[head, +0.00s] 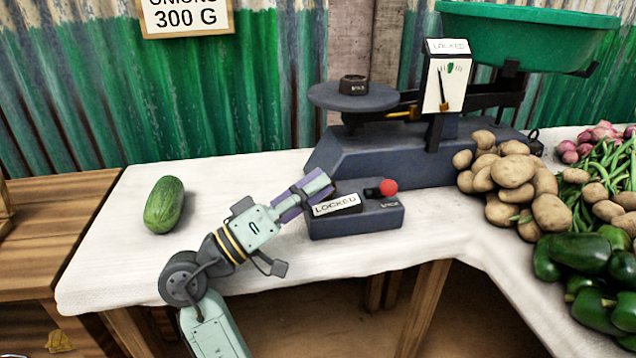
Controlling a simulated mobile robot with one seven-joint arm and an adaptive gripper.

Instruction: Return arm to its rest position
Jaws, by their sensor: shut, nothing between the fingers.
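My arm reaches up from the bottom of the head view. My gripper (318,187) is shut and empty, with its fingers pointing up and right. Its tips are at the left end of the dark lock box (357,220), overlapping it in the picture; I cannot tell whether they touch. The box has a "LOCKED" plate (337,205) and a lever with a red knob (388,187) at its right.
The dark balance scale (400,160) stands behind, with a weight (353,85) on its left plate and a green pan (525,35) at right. A cucumber (164,204) lies left on the white cloth. Potatoes (512,172) and peppers (585,255) are heaped right.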

